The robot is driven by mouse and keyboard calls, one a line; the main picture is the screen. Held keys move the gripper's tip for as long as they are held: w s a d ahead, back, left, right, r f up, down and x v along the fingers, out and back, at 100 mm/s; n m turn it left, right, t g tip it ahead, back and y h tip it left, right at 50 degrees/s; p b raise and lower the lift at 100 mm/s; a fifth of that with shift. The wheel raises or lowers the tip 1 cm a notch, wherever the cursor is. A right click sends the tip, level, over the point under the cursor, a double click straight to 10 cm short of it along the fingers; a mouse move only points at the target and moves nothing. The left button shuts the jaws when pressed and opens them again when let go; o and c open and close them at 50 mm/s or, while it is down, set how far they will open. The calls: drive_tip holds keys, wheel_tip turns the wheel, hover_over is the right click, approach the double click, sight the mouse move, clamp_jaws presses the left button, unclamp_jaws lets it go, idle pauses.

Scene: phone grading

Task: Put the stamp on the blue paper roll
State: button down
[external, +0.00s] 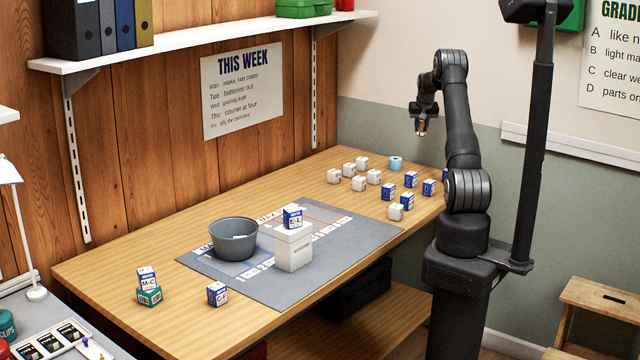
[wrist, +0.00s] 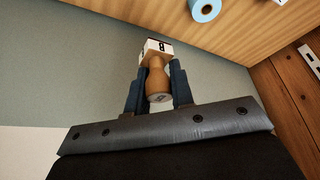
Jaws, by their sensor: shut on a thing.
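My gripper (wrist: 158,85) is shut on the stamp (wrist: 156,65), which has a tan wooden handle and a pale block with a dark letter on it. In the external view my gripper (external: 421,125) is raised well above the table's far right end, with the stamp small between the fingers. The blue paper roll (external: 396,163) stands on the table at the back right, below and left of my gripper. It also shows at the top of the wrist view (wrist: 204,9), apart from the stamp.
Several white boxes (external: 348,168) stand left of the roll, and several blue-and-white boxes (external: 411,179) stand in front of it. A grey mat (external: 335,262) holds a grey pot (external: 233,238) and a white container (external: 293,249) with a box on top.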

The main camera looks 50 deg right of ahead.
drive_tip(key=shift+s+d, duration=0.35)
drive_tip(key=shift+s, duration=0.1)
hover_over(395, 158)
drive_tip(key=f, duration=0.7)
drive_tip(key=shift+d, duration=0.25)
drive_tip(key=shift+f, duration=2)
drive_tip(key=shift+f, duration=0.15)
drive_tip(key=c, duration=1.3)
unclamp_jaws()
drive_tip(key=shift+o, duration=0.2)
